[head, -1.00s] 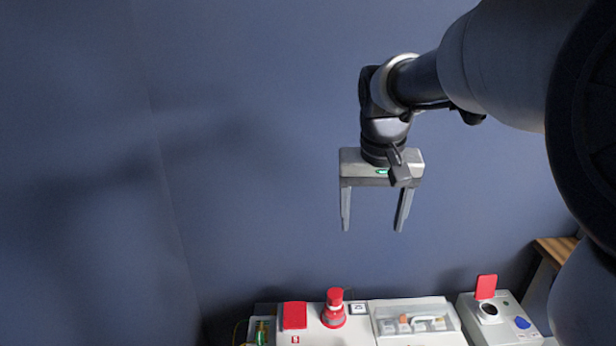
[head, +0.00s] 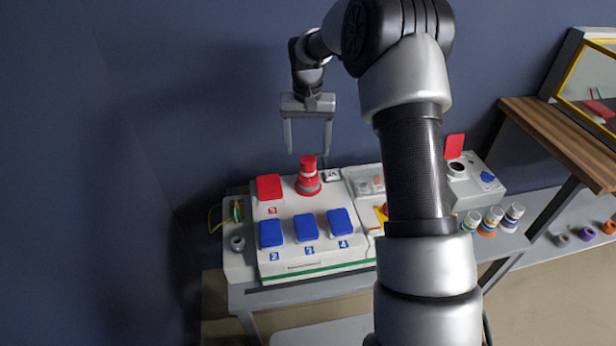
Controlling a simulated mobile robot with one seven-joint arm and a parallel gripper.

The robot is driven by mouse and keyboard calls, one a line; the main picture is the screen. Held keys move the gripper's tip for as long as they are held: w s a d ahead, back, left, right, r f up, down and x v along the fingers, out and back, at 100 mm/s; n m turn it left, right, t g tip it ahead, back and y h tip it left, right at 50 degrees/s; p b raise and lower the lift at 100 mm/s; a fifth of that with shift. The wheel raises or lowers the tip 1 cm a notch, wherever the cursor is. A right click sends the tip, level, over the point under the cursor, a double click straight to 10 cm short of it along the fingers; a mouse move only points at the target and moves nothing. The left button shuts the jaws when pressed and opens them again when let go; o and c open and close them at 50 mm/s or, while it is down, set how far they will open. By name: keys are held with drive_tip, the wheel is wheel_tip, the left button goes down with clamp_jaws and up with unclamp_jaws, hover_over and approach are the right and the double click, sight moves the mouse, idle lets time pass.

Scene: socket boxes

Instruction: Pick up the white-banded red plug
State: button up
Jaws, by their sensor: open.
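The red plug (head: 308,176) with a pale band stands upright on the back part of the white socket box (head: 325,262), to the right of the red flap. My gripper (head: 308,151) hangs fingers down with its two fingers apart and nothing between them. In the picture its fingertips are just above the top of the plug, one to each side. I cannot tell the exact height gap from this one view.
A red flap (head: 269,187) lies left of the plug, with several blue flaps (head: 305,228) in front. A grey box with a raised red lid (head: 455,146) stands at the right. White banded plugs (head: 492,217) stand near it. A wooden shelf (head: 560,138) is farther right. My arm hides part of the middle.

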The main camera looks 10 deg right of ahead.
sight(308, 168)
drive_tip(key=f+b, duration=0.1)
drive_tip(key=f, duration=0.3)
drive_tip(key=f+b, duration=0.1)
drive_tip(key=f, duration=0.4)
drive_tip(key=shift+w+d, duration=0.1)
drive_tip(key=shift+w, duration=0.1)
drive_tip(key=shift+c, duration=0.5)
drive_tip(key=c, duration=1)
